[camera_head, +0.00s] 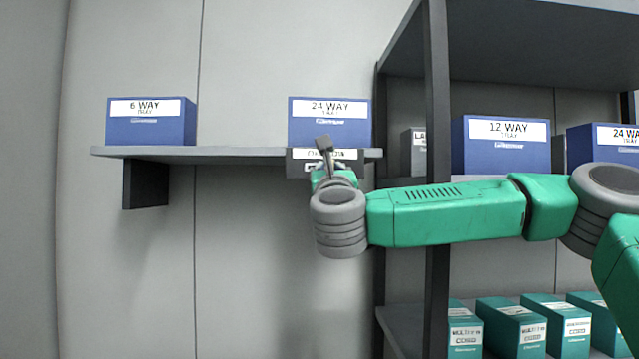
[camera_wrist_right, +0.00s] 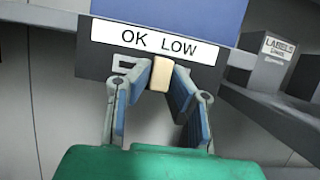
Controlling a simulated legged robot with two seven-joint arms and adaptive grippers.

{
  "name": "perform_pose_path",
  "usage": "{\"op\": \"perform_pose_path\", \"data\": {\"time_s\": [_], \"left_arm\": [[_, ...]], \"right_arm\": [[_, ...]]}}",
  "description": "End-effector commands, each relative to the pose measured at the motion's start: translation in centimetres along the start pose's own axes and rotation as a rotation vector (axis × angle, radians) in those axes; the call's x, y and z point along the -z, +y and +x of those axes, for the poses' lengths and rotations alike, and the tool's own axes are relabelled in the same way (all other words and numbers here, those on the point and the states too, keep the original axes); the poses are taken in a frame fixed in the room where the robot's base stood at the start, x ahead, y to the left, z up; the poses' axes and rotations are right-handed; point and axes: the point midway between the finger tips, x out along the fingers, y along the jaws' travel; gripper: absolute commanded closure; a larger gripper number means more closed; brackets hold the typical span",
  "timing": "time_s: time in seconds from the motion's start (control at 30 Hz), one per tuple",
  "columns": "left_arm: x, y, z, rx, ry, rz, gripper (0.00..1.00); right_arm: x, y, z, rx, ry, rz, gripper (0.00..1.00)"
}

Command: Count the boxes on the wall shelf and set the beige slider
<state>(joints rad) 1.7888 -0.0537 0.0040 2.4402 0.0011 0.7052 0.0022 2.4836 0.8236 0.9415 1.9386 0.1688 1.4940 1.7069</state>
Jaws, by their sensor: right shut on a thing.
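The wall shelf (camera_head: 240,152) carries two blue boxes: a "6 WAY" box (camera_head: 150,130) near its left end and a "24 WAY" box (camera_head: 330,135) near its right end. A dark panel (camera_head: 297,165) hangs at the shelf's front below the "24 WAY" box. In the right wrist view its white label (camera_wrist_right: 158,41) reads "OK LOW". The beige slider (camera_wrist_right: 161,74) stands below the label, under the left part of "LOW". My right gripper (camera_head: 326,148) is at the panel, its fingertips (camera_wrist_right: 161,70) shut on the beige slider. My left gripper is not in view.
A dark rack (camera_head: 437,120) stands close on the right, with blue boxes such as the "12 WAY" box (camera_head: 505,155) and a grey labels box (camera_head: 412,155). Teal boxes (camera_head: 515,330) sit on its lower shelf. The wall left of my arm is clear.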

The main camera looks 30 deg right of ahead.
Motion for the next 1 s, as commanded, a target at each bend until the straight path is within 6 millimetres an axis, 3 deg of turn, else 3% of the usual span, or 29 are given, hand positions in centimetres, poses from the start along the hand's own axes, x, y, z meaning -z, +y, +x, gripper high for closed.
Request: {"op": "perform_pose_path", "data": {"time_s": [0.3, 0.33, 0.37, 0.4, 0.77, 1.0], "left_arm": [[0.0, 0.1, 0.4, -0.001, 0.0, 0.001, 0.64], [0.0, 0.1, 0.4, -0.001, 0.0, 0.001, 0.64], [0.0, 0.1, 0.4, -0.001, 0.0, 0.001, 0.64], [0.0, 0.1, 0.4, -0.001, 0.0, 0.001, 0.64], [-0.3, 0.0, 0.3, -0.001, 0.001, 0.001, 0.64], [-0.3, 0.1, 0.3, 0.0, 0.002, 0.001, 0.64]], "right_arm": [[0.1, -0.4, -0.3, -0.003, 0.002, -0.002, 1.0], [0.1, -0.5, -0.3, -0.002, 0.003, -0.002, 0.78], [0.2, -0.5, -0.2, -0.001, 0.003, -0.002, 0.67], [0.1, -0.5, -0.2, -0.001, 0.003, -0.002, 0.64], [0.1, -0.2, -0.6, -0.005, 0.001, -0.001, 0.64], [0.1, -0.3, -4.8, -0.008, 0.001, -0.001, 0.64]]}}
